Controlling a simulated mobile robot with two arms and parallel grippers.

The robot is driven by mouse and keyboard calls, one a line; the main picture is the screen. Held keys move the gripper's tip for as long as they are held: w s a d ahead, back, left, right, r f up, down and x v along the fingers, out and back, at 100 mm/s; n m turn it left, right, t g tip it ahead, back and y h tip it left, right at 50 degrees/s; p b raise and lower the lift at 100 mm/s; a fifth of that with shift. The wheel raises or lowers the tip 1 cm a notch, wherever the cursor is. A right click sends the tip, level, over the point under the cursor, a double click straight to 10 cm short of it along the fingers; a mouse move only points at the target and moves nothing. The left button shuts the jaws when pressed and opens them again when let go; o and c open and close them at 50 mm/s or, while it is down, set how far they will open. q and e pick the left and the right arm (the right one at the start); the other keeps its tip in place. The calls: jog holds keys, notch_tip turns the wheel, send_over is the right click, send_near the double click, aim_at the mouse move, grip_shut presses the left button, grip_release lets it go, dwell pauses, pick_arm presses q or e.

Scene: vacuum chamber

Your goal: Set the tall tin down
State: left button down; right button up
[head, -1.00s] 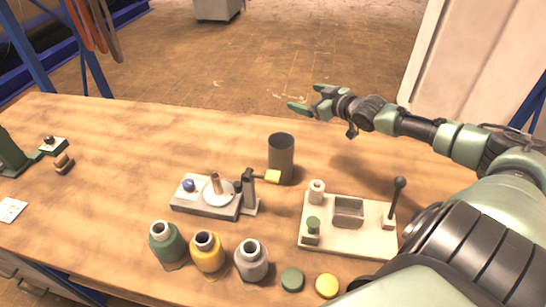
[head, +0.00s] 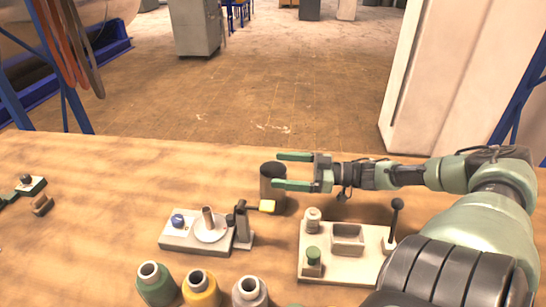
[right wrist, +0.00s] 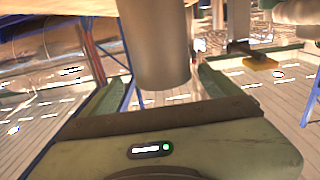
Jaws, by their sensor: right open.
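The tall tin (head: 271,190), a dark grey cylinder, stands upright on the wooden table (head: 110,190) behind the small fixtures. In the right wrist view the tin (right wrist: 158,45) fills the space between the two fingers. My right gripper (head: 279,171) is open, its green fingers reaching in from the right at the tin's upper part. The fingers are spread, one to each side of the tin; whether either touches it I cannot tell. My left gripper is not in view.
A small fixture with a yellow-tipped arm (head: 243,226) stands just in front of the tin. A cream base with a lever (head: 345,266) is at the right front. Green (head: 156,287), yellow (head: 201,291) and grey (head: 249,293) bottles stand in front. The table's left middle is clear.

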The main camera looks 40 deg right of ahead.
aim_at(262, 169)
jog(key=x, duration=0.1)
jog(key=b+x, duration=0.1)
jog(key=x, duration=0.2)
jog(key=shift+w+a+f, duration=0.2)
jog(key=shift+a+f, duration=0.1)
jog(key=shift+a, duration=0.1)
jog(key=shift+w+a+b, duration=0.35)
jog(key=shift+w+a, duration=0.1)
jog(key=shift+w, duration=0.05)
jog(key=c, duration=1.9)
grip_shut()
jog(key=shift+r, duration=0.2)
